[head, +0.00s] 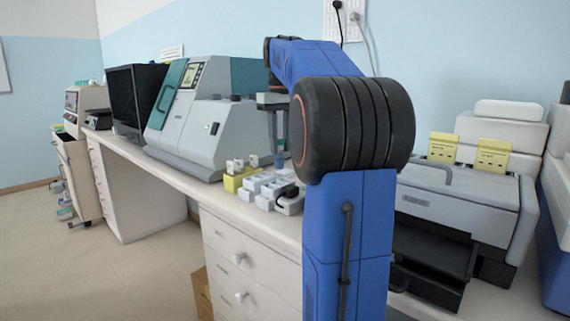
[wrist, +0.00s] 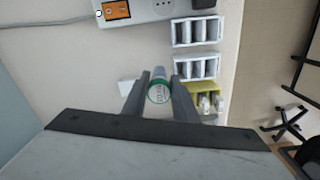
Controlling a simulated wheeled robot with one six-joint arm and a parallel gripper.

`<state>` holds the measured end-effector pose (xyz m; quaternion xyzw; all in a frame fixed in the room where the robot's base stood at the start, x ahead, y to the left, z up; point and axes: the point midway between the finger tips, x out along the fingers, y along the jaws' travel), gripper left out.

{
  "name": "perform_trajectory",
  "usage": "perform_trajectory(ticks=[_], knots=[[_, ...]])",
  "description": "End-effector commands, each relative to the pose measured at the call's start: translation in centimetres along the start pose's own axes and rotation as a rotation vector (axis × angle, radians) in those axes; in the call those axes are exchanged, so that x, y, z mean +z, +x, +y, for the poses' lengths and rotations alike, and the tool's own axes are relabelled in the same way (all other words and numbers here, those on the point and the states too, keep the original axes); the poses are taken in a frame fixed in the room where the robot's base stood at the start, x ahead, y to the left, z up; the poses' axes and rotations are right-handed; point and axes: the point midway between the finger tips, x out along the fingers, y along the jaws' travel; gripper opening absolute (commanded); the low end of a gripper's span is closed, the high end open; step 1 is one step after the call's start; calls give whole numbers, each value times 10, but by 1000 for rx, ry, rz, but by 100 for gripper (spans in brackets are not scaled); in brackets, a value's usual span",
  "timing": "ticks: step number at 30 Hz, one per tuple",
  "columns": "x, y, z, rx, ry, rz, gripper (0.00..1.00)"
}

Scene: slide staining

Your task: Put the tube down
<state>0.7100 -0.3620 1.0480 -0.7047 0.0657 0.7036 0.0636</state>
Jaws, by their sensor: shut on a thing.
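My gripper (wrist: 159,78) is shut on a tube (wrist: 158,94), whose round end with a green ring faces the wrist camera.
Two white slotted racks (wrist: 175,33) (wrist: 175,69) stand beyond the yellow one in the wrist view. An orange-marked white device (wrist: 150,13) is at the top. The counter (wrist: 135,55) near the tube is partly bare. A large grey machine (head: 215,130) stands behind.

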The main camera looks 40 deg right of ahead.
Motion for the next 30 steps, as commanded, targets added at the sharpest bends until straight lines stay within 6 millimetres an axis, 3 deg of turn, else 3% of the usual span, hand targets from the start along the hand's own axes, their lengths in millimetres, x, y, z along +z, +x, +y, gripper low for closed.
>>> perform_trajectory(ticks=[15, 28, 29, 30], knots=[[0, 54, 0, 0, 0, 0, 4], [0, 60, 0, 0, 0, -1, 4], [0, 60, 0, 0, 0, -1, 28], [0, 60, 0, 0, 0, 0, 38]])
